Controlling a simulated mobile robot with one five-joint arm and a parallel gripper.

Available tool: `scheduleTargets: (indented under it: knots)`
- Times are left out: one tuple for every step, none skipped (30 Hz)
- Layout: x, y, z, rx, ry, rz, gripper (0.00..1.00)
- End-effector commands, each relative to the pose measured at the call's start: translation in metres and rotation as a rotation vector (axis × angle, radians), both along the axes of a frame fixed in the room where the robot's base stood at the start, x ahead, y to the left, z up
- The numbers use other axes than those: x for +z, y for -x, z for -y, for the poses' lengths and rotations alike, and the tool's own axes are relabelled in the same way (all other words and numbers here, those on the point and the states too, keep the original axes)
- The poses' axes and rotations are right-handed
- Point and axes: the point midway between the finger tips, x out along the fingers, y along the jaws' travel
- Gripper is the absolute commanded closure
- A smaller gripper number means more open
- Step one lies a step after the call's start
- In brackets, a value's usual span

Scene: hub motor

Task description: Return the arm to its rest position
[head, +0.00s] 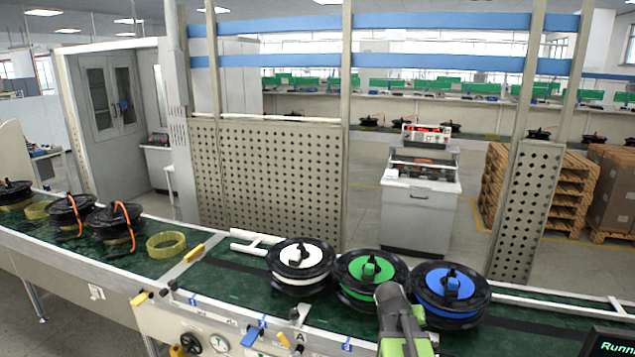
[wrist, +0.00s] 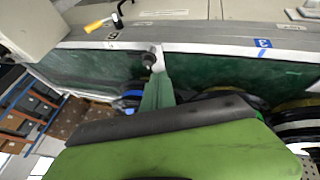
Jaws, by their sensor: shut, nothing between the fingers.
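My gripper (head: 389,293) shows at the lower middle of the head view, grey at the tip and green behind. It looks shut and empty. In that view its tip overlaps the lower edge of the green-centred hub motor (head: 371,268), left of the blue-centred hub motor (head: 449,284). I cannot tell whether it touches either. A white-centred hub motor (head: 300,256) sits further left in the row. In the wrist view a green and dark grey part of my gripper (wrist: 170,135) fills the lower half, with the fingertips not clearly seen.
The hub motors stand on a green conveyor (head: 225,271). Several black motors with orange cables (head: 119,217) and a yellow ring (head: 166,245) are at its left. A control panel with a gauge (head: 219,342) fronts it. A perforated fence (head: 268,180) runs behind.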

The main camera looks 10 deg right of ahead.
Motion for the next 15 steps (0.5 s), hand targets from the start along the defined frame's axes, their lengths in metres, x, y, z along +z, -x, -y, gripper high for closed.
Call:
scheduleTargets:
  knots:
    - [-0.005,-0.008,-0.047,0.064,-0.038,-0.017,1.00]
    - [-0.009,-0.011,-0.073,0.098,-0.065,-0.031,1.00]
    - [-0.013,-0.012,-0.108,0.145,-0.102,-0.052,1.00]
    - [-0.017,-0.011,-0.134,0.181,-0.130,-0.070,1.00]
    - [-0.020,-0.009,-0.158,0.212,-0.158,-0.090,1.00]
    - [-0.024,-0.004,-0.188,0.253,-0.197,-0.117,1.00]
    - [-0.027,0.002,-0.208,0.281,-0.226,-0.140,1.00]
    - [-0.029,0.008,-0.225,0.306,-0.256,-0.162,1.00]
    - [-0.032,0.017,-0.245,0.334,-0.297,-0.195,1.00]
    - [-0.034,0.026,-0.256,0.349,-0.332,-0.222,1.00]
    - [-0.036,0.036,-0.262,0.359,-0.371,-0.251,1.00]
    - [-0.037,0.046,-0.270,0.373,-0.413,-0.282,1.00]
    - [-0.037,0.051,-0.274,0.384,-0.435,-0.302,1.00]
    - [-0.037,0.055,-0.278,0.393,-0.452,-0.319,1.00]
    - [-0.037,0.058,-0.280,0.405,-0.463,-0.337,1.00]
